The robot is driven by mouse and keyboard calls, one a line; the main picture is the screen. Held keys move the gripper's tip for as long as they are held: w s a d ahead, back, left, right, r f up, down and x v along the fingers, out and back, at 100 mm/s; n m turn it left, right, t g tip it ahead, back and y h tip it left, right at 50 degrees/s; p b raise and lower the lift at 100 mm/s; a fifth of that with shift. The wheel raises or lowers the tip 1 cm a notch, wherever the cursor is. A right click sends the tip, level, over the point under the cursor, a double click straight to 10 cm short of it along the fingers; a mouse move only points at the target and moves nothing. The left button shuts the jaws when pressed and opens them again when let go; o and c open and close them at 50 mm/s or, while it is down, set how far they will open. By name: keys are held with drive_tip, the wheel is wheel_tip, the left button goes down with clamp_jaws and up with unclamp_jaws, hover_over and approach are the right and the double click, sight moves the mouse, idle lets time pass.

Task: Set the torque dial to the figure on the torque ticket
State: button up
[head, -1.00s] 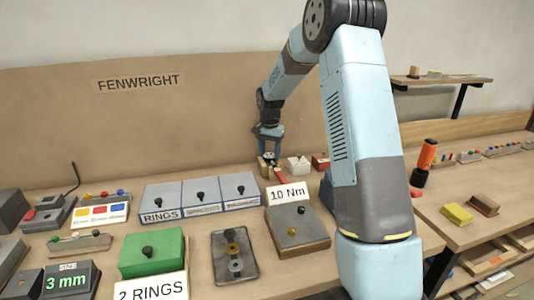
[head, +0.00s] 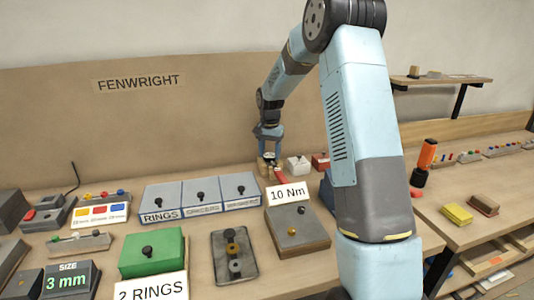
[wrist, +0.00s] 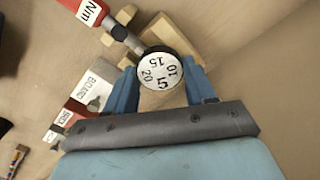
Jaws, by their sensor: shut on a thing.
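The torque dial (wrist: 158,70) is a round white face with a dark rim, marked 5, 10, 15 and 20. In the wrist view the 5 is nearest my palm, the 10 right, the 15 at the top and the 20 left; I cannot make out an index mark. My gripper (head: 269,152) is shut on the dial, with blue fingers on both sides. The dial is on a tool with a grey shaft and red handle (wrist: 84,10) lettered "Nm", by a wooden holder (wrist: 172,38). The torque ticket (head: 288,193) reads 10 Nm.
A white block (head: 298,165) and a red block (head: 320,162) stand right of the tool. Grey boxes with knobs (head: 201,194) are in front on the left. A brown box with a grey top (head: 298,228) stands by the ticket. The board wall is behind.

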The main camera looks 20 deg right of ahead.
sight(269, 155)
drive_tip(key=shift+n, duration=1.6)
idle(1.4)
idle(0.4)
drive_tip(key=o, duration=1)
drive_tip(key=shift+o, duration=0.2)
wheel_tip(269, 155, up, 14)
drive_tip(key=shift+f, duration=0.2)
